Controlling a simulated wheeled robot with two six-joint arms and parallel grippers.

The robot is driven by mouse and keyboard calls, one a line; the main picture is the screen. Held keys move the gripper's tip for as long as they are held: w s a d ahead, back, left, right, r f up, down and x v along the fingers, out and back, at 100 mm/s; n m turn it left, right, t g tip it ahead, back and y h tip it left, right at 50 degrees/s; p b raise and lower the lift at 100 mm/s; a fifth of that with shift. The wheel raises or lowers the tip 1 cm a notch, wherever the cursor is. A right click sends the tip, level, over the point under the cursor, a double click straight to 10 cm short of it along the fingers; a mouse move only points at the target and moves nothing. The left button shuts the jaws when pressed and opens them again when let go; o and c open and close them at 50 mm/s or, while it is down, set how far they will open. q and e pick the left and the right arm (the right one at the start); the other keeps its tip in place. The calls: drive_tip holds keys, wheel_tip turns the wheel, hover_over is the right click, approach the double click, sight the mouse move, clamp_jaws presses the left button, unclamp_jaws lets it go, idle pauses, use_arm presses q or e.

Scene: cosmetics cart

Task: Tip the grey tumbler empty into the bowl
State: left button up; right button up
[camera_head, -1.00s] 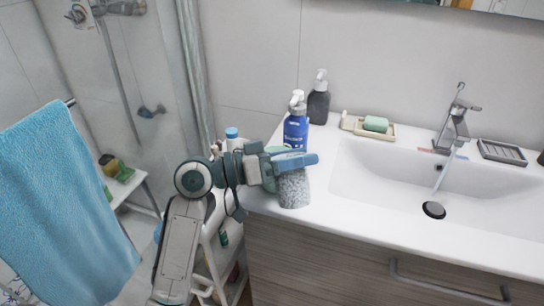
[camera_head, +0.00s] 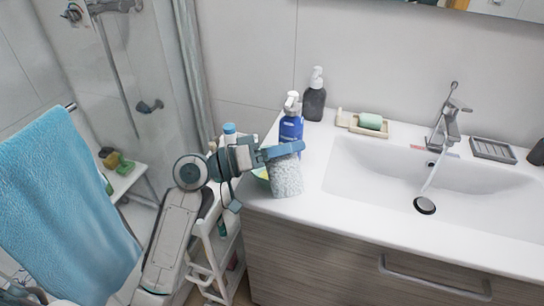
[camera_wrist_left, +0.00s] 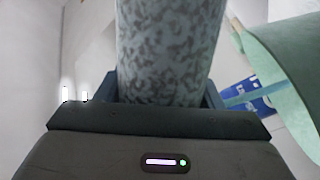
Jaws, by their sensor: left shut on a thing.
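The grey speckled tumbler (camera_head: 287,178) is in my left gripper (camera_head: 284,151), over the left end of the white counter. The gripper is shut on it, and the tumbler leans slightly. In the left wrist view the tumbler (camera_wrist_left: 168,50) stands large between the fingers; its opening and contents do not show. In the left wrist view a pale green curved wall, seemingly the bowl (camera_wrist_left: 290,75), is close on the right. My right gripper is not in view.
A blue pump bottle (camera_head: 291,128) stands just behind the gripper, with a dark pump bottle (camera_head: 314,98) beyond it. A soap dish (camera_head: 352,124) and the sink (camera_head: 380,180) lie to the right. A white cart (camera_head: 211,240) stands left of the cabinet.

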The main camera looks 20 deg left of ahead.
use_arm(q)
drive_tip(key=shift+w+r+n+p, duration=0.1)
drive_tip(key=shift+w+n+p, duration=0.15)
drive_tip(key=shift+n+p, duration=0.15)
drive_tip(key=shift+w+d, duration=0.1)
drive_tip(key=shift+d, duration=0.05)
drive_tip(key=shift+w+d, duration=0.1)
drive_tip(key=shift+w, duration=0.1)
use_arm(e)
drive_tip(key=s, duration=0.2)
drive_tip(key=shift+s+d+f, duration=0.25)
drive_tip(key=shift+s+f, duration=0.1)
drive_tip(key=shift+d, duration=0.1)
use_arm(q)
drive_tip(key=shift+s+r+n+p, duration=0.1)
drive_tip(key=shift+n+p, duration=0.4)
drive_tip(key=shift+p, duration=0.2)
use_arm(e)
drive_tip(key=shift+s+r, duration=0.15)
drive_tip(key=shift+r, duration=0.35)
use_arm(q)
drive_tip(key=shift+n+p, duration=0.3)
drive_tip(key=shift+p, duration=0.1)
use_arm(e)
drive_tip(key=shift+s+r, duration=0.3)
